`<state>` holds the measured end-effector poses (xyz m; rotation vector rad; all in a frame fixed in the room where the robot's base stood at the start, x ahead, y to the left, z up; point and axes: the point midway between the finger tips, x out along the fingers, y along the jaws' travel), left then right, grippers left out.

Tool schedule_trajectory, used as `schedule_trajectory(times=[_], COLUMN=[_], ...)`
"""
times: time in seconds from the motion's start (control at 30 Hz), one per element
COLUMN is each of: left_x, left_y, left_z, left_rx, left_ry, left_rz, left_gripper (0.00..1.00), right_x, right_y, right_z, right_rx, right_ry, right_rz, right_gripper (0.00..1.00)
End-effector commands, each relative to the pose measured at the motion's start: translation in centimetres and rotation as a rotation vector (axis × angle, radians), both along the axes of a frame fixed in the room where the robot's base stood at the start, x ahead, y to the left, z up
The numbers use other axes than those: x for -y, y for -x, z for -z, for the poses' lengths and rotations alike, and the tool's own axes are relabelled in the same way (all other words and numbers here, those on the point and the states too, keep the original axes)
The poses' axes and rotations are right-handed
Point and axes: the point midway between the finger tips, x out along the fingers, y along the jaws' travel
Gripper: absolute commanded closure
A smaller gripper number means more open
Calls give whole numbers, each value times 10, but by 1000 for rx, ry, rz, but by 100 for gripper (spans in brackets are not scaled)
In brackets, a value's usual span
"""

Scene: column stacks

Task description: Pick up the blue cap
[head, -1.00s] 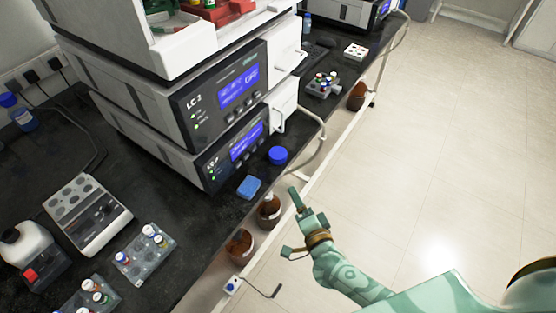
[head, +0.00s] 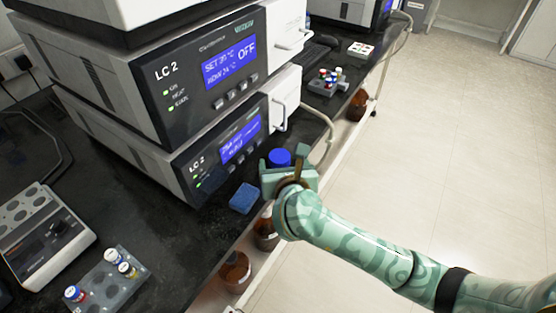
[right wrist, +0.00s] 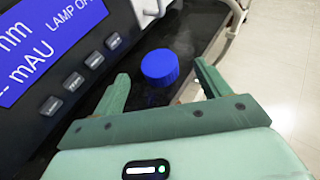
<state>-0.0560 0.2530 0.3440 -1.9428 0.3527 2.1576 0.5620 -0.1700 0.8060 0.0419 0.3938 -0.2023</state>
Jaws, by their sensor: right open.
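The blue cap (head: 279,157) is a round, ribbed screw cap on the black bench, close to the bench edge beside the lower LC 2 unit. In the right wrist view the cap (right wrist: 160,66) lies between and a little beyond the two fingertips, with a gap on both sides. My right gripper (head: 287,168) is open and empty, at the near side of the cap, and it hides the cap's lower part in the head view. In the right wrist view the open fingers of my right gripper (right wrist: 160,82) point toward the cap. My left gripper is out of view.
A blue sponge (head: 244,198) lies on the bench left of my right gripper. The stacked LC 2 units (head: 205,90) stand behind, with a tube at the bench edge. Brown bottles (head: 234,271) sit below the edge. A vial rack (head: 104,279) is at the lower left.

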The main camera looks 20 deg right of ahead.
Motion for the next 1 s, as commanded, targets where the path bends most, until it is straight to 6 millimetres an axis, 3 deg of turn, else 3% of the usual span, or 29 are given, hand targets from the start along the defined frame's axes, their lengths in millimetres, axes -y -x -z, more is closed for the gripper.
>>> schedule_trajectory(times=[0.17,0.33,0.43,0.7,0.73,0.9,1.0], left_x=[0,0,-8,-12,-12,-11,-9], left_y=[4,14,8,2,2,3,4], left_z=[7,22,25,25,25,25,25], left_rx=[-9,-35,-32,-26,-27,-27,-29], left_ry=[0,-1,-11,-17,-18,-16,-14], left_rz=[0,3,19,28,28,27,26], left_gripper=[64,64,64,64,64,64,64], right_x=[3,6,8,9,9,9,9], right_y=[-13,-39,-51,-55,-55,-55,-55], right_z=[7,23,26,23,23,23,24], right_rx=[1,-2,-2,1,1,1,1], right_ry=[2,5,3,1,1,1,1], right_rz=[0,1,1,1,1,1,1], right_gripper=[24,24,24,24,27,70,70])
